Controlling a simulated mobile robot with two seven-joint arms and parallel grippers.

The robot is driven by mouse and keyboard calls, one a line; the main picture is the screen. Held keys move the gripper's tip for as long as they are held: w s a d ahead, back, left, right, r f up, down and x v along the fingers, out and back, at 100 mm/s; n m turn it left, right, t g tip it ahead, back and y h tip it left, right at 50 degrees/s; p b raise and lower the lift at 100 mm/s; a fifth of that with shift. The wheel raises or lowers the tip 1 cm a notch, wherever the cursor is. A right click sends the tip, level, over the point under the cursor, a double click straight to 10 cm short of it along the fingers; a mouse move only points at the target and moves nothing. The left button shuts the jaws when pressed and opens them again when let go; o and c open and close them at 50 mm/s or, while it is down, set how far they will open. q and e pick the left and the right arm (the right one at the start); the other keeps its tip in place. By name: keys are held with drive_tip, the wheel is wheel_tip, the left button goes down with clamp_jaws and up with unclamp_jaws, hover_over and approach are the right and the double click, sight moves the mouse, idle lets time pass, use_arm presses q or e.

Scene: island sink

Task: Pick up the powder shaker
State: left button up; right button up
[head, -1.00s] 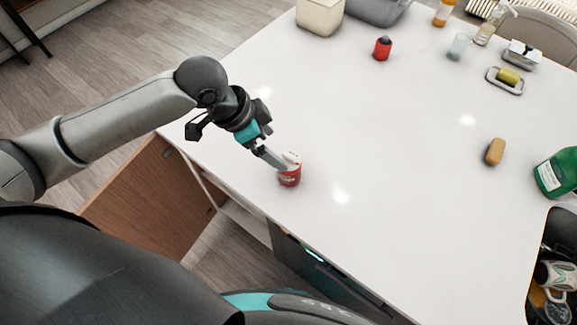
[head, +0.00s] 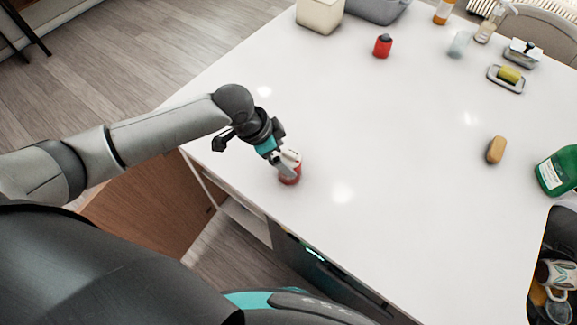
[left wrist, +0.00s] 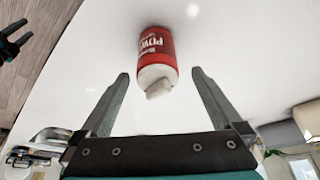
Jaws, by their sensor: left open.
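The powder shaker (head: 290,172) is a red can with a white top, standing upright on the white counter near its left front edge. It also shows in the left wrist view (left wrist: 157,58), with "POW" legible on its label. My left gripper (head: 284,162) is at the shaker in the head view and hides part of its top. In the left wrist view my left gripper (left wrist: 158,75) is open, one finger on each side of the shaker's white top, with gaps on both sides. The shaker's body lies beyond the fingertips.
A red bottle with a dark cap (head: 382,46) stands farther back on the counter (head: 400,130). A tan sponge-like block (head: 496,150) and a green bottle (head: 558,171) are at the right, near the sink with dishes. The counter around the shaker is clear.

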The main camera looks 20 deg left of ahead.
use_arm(q)
drive_tip(key=shift+s+x, duration=0.1)
drive_tip(key=shift+x, duration=1.05)
drive_tip(key=shift+s+x, duration=0.15)
drive_tip(key=shift+x, duration=1)
drive_tip(key=shift+c, duration=0.2)
drive_tip(key=c, duration=1.5)
drive_tip(key=shift+o, duration=0.2)
